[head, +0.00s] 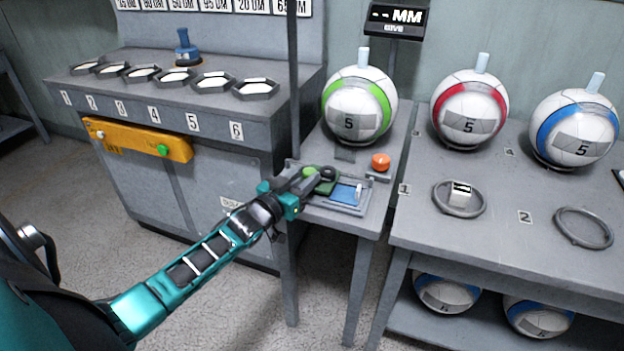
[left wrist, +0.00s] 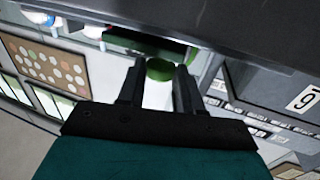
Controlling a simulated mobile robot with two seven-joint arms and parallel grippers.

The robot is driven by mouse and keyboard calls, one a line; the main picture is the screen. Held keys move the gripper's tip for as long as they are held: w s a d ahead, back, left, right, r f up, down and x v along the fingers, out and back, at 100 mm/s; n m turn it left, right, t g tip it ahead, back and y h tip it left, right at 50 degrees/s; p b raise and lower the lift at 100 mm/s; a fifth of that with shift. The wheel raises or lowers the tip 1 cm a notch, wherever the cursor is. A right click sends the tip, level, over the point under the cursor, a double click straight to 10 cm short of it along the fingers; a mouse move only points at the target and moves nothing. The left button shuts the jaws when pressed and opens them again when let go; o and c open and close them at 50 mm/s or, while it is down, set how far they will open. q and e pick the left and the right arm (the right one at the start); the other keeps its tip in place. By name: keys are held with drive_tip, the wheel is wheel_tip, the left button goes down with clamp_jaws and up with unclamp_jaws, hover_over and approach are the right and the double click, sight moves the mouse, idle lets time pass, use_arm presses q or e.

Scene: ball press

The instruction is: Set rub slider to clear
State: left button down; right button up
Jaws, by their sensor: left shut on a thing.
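The slider panel (head: 340,207) lies on the front of the narrow middle table, with a blue-grey plate and a small white upright piece (head: 359,193). A dark green block (head: 327,187) sits at the panel's left part; it also shows in the left wrist view (left wrist: 150,45). My left gripper (head: 312,178) reaches over the panel's left end. In the left wrist view its fingers (left wrist: 160,88) are shut on a green round knob (left wrist: 160,70) next to the block. The fingers partly hide the panel's left end. No labels on the slider can be read. My right gripper is not in view.
An orange button (head: 380,162) is just behind the panel. A ball with green bands (head: 360,105) stands farther back, under a display (head: 397,20). A grey cabinet (head: 190,110) with numbered trays is at left; a table (head: 500,215) with two balls and rings is at right.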

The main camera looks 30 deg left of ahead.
use_arm(q)
drive_tip(key=a, duration=0.2)
drive_tip(key=s+a, duration=0.1)
drive_tip(key=a, duration=0.2)
drive_tip(key=shift+s+a, duration=0.2)
drive_tip(key=shift+a, duration=0.4)
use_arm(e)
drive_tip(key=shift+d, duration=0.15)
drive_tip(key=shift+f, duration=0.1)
use_arm(q)
drive_tip(key=c, duration=0.8)
unclamp_jaws()
drive_tip(key=shift+s+a, duration=0.1)
drive_tip(key=shift+o, duration=0.2)
drive_tip(key=shift+s, duration=0.3)
drive_tip(key=s+p, duration=0.2)
drive_tip(key=s, duration=1)
drive_tip(key=shift+s+p, duration=0.15)
drive_tip(key=shift+p, duration=0.2)
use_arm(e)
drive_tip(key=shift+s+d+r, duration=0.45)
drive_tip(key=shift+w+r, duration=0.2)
